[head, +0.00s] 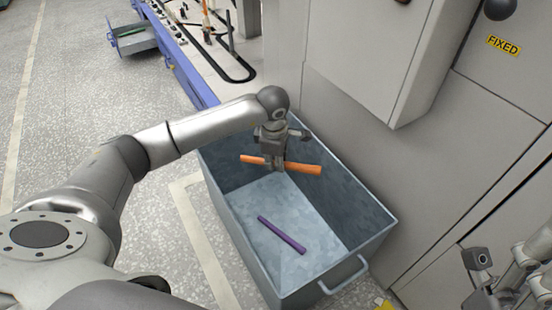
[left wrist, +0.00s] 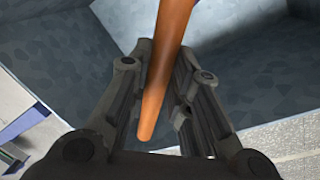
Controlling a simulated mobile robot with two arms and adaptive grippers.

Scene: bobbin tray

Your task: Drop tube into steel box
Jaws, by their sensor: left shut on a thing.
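An orange tube (head: 301,168) is held crosswise by my left gripper (head: 276,165), which is shut on it near its middle. The tube is over the open top of the grey steel box (head: 375,237). In the left wrist view the orange tube (left wrist: 168,60) runs between the two fingers of my left gripper (left wrist: 166,105), with the box's grey inside behind. A purple tube (head: 282,235) lies on the floor of the steel box. Part of my right gripper (head: 483,278) shows at the lower right edge, away from the box; its fingers are not clear.
A grey machine cabinet (head: 330,60) stands right behind the box, with a jutting panel above it. A blue-sided conveyor (head: 190,70) stands at the back, and a smaller grey box (head: 135,38) holds a green tube. Floor to the left is clear.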

